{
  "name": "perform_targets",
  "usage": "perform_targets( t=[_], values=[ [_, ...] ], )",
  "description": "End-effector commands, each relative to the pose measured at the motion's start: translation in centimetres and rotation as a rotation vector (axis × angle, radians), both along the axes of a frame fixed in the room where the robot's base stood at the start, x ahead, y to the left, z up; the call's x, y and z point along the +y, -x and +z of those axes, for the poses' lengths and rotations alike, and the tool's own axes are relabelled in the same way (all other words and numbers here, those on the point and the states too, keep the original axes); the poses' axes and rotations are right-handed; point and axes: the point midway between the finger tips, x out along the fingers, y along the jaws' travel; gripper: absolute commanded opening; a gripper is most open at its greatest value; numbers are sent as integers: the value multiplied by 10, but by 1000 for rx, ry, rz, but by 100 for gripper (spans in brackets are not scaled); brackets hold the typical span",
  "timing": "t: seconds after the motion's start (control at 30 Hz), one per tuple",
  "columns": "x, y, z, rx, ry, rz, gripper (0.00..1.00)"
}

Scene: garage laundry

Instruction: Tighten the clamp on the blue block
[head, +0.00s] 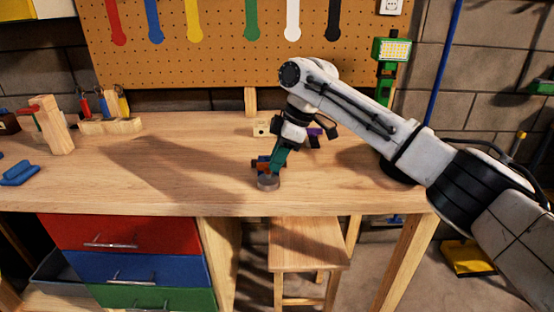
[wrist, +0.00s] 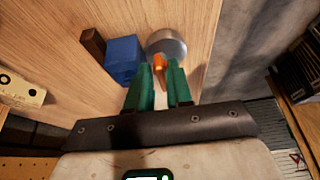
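The blue block (wrist: 124,60) lies on the wooden workbench, left of my fingertips in the wrist view. A dark brown piece (wrist: 92,42) is against its far left side. To its right is a round silver-grey disc (wrist: 167,45), with an orange part (wrist: 160,63) in front of it. My gripper (wrist: 160,72) has green fingers a narrow gap apart, one each side of the orange part; whether they press on it I cannot tell. In the head view my gripper (head: 276,166) points down near the bench's front edge, with the disc (head: 268,183) just below it.
A light wooden block with holes (wrist: 20,88) lies to the left in the wrist view. Other wooden pieces (head: 52,125) and a blue item (head: 20,173) are at the bench's left. A stool (head: 305,255) stands below. The middle-left of the bench is clear.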

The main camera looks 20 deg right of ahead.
Motion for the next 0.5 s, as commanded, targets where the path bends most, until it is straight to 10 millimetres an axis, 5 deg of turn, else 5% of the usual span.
perform_targets(
  t=[0.33,0.5],
  values=[
    [1,-1,-3,-1,-1,0,19],
    [1,0,-3,-1,0,0,3]
  ],
)
